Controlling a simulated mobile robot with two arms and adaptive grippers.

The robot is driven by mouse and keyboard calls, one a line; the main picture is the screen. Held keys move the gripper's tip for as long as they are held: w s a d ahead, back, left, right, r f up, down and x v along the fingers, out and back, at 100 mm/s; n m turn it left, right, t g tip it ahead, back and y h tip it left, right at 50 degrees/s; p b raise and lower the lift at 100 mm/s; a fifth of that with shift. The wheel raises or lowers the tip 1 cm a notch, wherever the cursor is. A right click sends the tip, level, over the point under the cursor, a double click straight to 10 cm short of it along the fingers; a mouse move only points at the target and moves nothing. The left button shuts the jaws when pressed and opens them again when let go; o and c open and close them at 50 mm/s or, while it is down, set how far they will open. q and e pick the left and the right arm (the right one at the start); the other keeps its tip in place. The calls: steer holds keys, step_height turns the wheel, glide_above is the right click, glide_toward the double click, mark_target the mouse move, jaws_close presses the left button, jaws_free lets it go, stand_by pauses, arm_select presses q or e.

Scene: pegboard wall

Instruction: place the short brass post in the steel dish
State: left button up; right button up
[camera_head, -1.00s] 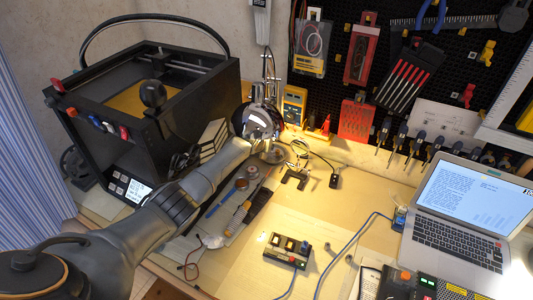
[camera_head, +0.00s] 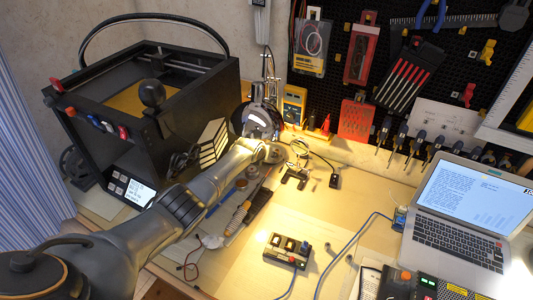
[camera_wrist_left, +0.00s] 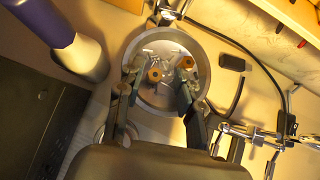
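In the left wrist view a round steel dish (camera_wrist_left: 146,46) lies below my left gripper (camera_wrist_left: 159,75). The two dark fingers stand apart over the dish. A brass post (camera_wrist_left: 155,75) with a ring-like end shows between the fingertips, apart from both as far as I can see. A second brass post (camera_wrist_left: 187,62) shows close to the right fingertip. Both appear within the dish's outline, among several small metal parts. I cannot tell which post is shorter. In the head view my left arm hides most of the gripper and the dish. My right gripper is not in view.
A black 3D printer (camera_head: 150,90) stands left of my left arm. A lamp (camera_head: 262,118) stands behind the wrist. A helping-hands stand (camera_head: 297,172) is to the right.

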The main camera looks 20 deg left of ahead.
arm_select(q)
steer(key=shift+s+r+p, duration=0.3)
steer(key=shift+r+p, duration=0.25)
steer(key=p+v, duration=0.1)
steer(key=v, duration=0.2)
steer(key=shift+s+r, duration=0.25)
steer(key=shift+s, duration=0.1)
steer(key=s, duration=0.4)
steer(key=s+d, duration=0.1)
steer(key=s, duration=0.7)
steer(key=shift+d, duration=0.2)
